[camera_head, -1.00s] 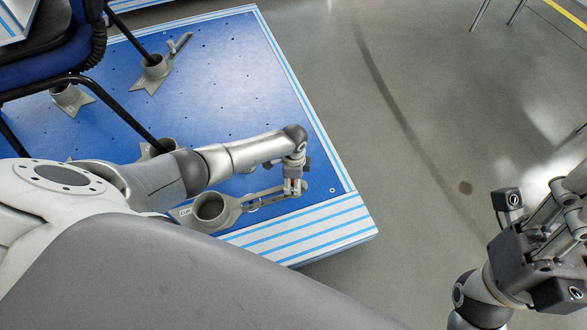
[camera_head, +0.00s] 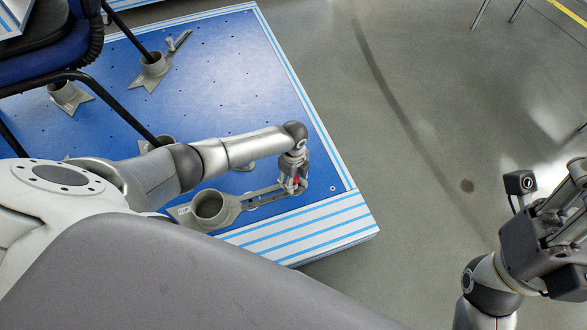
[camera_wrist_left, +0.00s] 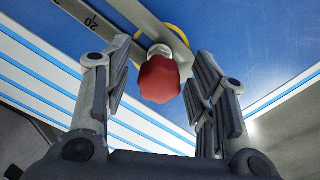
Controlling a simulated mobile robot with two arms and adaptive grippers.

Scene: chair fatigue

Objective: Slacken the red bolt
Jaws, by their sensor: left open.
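The red bolt (camera_wrist_left: 160,79) shows between the two fingers of my left gripper (camera_wrist_left: 162,92) in the left wrist view, with gaps on both sides. In the head view, a bit of the red bolt (camera_head: 295,181) shows at the tip of my left gripper (camera_head: 293,186). The gripper is open and points down around the bolt. The bolt sits at the slotted arm of a grey clamp (camera_head: 240,204) on the blue platform.
The blue platform (camera_head: 225,75) has a white and blue striped edge. Grey clamps (camera_head: 152,70) hold the legs of a blue chair (camera_head: 55,60) at the left.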

